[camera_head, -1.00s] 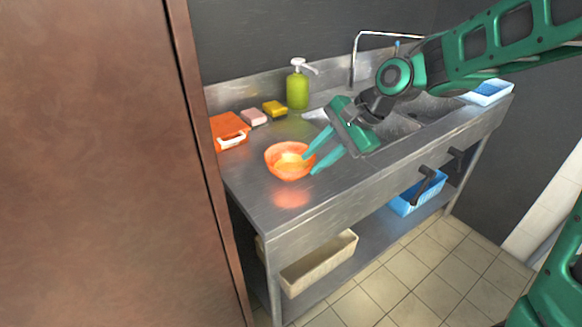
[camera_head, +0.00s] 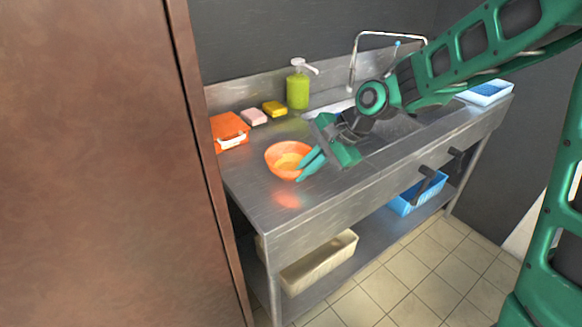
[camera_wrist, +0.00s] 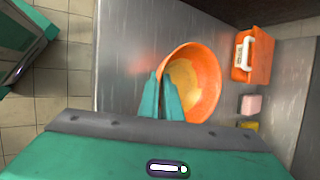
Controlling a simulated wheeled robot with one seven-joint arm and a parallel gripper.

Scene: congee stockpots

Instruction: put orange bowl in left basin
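The orange bowl (camera_head: 280,154) stands upright on the steel counter, left of the sink. My gripper (camera_head: 305,170) is at the bowl's right rim. In the wrist view the two teal fingers (camera_wrist: 161,84) are close together with the rim of the bowl (camera_wrist: 205,82) between them, one finger inside and one outside. The bowl appears to rest on the counter. The sink basin area (camera_head: 385,134) lies right of the bowl, and my arm hides much of it, including most of the left basin.
Along the back stand an orange box (camera_head: 229,131), a pink sponge (camera_head: 254,117), a yellow sponge (camera_head: 274,108) and a green soap bottle (camera_head: 298,90). A faucet (camera_head: 353,62) rises behind the sink. A blue-and-white tray (camera_head: 487,93) is at the far right. The counter front (camera_head: 262,196) is clear.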

